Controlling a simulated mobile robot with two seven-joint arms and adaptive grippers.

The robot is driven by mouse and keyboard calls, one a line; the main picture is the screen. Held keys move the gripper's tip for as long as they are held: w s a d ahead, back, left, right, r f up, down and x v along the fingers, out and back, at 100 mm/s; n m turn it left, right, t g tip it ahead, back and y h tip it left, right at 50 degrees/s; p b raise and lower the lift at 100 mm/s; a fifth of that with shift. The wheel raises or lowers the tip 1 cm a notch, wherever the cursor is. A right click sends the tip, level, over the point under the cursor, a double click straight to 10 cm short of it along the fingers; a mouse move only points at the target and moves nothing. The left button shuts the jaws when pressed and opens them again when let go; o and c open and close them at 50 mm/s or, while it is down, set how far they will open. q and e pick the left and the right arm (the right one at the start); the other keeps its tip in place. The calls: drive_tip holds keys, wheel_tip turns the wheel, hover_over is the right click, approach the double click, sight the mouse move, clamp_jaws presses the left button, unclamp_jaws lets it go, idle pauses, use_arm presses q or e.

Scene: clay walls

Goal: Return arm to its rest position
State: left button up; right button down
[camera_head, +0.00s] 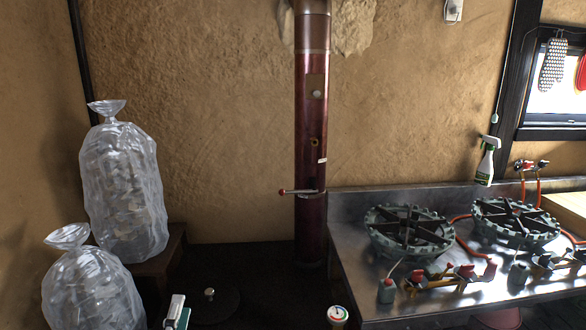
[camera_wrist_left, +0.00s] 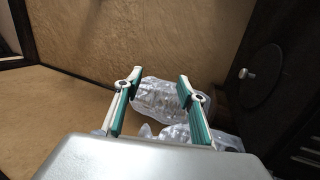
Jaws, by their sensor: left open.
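My left gripper (camera_head: 176,312) shows at the bottom edge of the head view, left of centre, with only a white and green finger part visible. In the left wrist view my left gripper (camera_wrist_left: 159,82) has its two green-lined fingers spread apart, with nothing between them that it grips. Clear plastic bags (camera_wrist_left: 165,98) lie beyond the fingers in that view. My right gripper is in neither view.
Two filled clear bags, one upright on a dark stand (camera_head: 123,190) and one lower in front (camera_head: 90,292), are at the left. A dark red stovepipe (camera_head: 312,150) rises mid-view. A metal counter (camera_head: 350,270) at right holds two gas burners (camera_head: 410,228) and a spray bottle (camera_head: 487,160).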

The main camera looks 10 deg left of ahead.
use_arm(q)
drive_tip(key=s+d+f+m+g+h, duration=0.3)
drive_tip(key=d+f+m+h, duration=0.35)
drive_tip(key=f+m, duration=0.35)
drive_tip(key=s+d+f+m+g, duration=0.2)
drive_tip(key=s+f+m+g, duration=0.2)
drive_tip(key=f, duration=0.5)
drive_tip(key=s+d+f+m+g, duration=0.3)
drive_tip(key=s+f+m+g, duration=0.1)
drive_tip(key=s+f+m, duration=0.5)
drive_tip(key=shift+s+f, duration=0.3)
drive_tip(key=shift+f, duration=0.15)
